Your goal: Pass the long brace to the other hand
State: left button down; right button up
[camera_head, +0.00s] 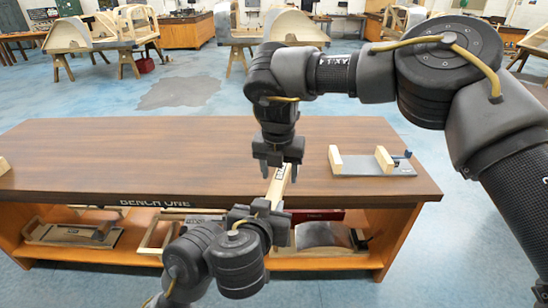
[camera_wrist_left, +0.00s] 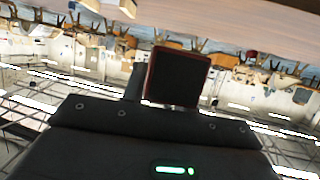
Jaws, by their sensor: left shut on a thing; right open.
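The long brace (camera_head: 279,184) is a pale wooden bar with a dark mark near its upper end. It stands out over the front edge of the bench in the head view. My left gripper (camera_head: 266,208) is shut on its lower end. My right gripper (camera_head: 278,170) comes down from above, open, with its fingers to either side of the brace's upper end; I cannot tell whether they touch it. In the left wrist view a dark finger pad (camera_wrist_left: 178,78) fills the middle, and the brace cannot be made out clearly.
The brown bench top (camera_head: 130,160) is mostly clear. A grey fixture plate with wooden blocks (camera_head: 375,163) sits at its right end. The shelf below (camera_head: 320,263) holds several frames and panels. Workstations with wooden bodyframes stand far behind, across open blue floor.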

jog(key=shift+w+f, duration=0.1)
jog(key=shift+f, duration=0.65)
jog(key=shift+c, duration=0.3)
jog(key=c, duration=0.9)
pick_arm(q)
jog(key=c, duration=1)
grip_release()
pick_arm(e)
grip_shut()
pick_arm(q)
jog(key=shift+r, duration=0.15)
notch_tip(320, 180, up, 9)
jog(key=shift+d+f, duration=0.1)
jog(key=shift+r, duration=0.45)
